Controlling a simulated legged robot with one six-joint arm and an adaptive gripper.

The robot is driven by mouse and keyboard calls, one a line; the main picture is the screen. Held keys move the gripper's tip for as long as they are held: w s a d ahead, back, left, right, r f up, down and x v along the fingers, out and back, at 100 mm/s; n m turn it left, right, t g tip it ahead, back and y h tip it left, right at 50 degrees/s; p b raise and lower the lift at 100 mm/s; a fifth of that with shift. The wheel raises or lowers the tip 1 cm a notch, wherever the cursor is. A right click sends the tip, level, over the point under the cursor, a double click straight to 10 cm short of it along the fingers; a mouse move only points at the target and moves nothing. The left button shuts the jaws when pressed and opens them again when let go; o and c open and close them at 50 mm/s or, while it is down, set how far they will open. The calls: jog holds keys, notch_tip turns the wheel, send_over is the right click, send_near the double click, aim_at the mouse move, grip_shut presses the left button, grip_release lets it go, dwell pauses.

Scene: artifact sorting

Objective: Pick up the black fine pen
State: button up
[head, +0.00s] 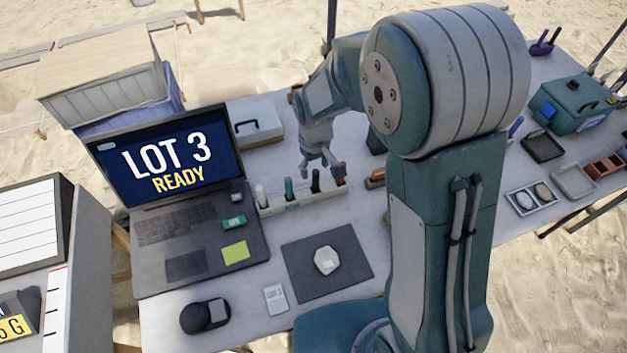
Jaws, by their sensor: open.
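A pale pen holder (302,202) stands on the table to the right of the laptop. Upright in it, from left to right, are a white pen (261,194), a teal pen (289,188) and a black pen (316,181). A small reddish-and-dark item (339,179) is at the holder's right end. I cannot tell whether the black pen is the fine one. My gripper (321,169) points down, open, just above and behind the black pen in the picture. No pen appears gripped, though the exact gap between fingers and pen is hard to judge.
A laptop (200,254) reading "LOT 3 READY" is left of the holder. A dark mat (350,279) with a pale stone (326,260) lies in front. A grey case (257,129) stands behind. My arm hides part of the table's right side, where trays and a teal toolbox (570,105) stand.

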aim_at(317, 171)
jog(key=f, duration=0.4)
jog(key=shift+w+d+f, duration=0.25)
jog(key=shift+d+f, duration=0.05)
jog(key=shift+d, duration=0.05)
jog(key=shift+a+f, duration=0.1)
jog(key=shift+f, duration=0.15)
jog(key=shift+a, duration=0.2)
jog(key=c, duration=0.6)
jog(key=shift+d, duration=0.15)
grip_shut()
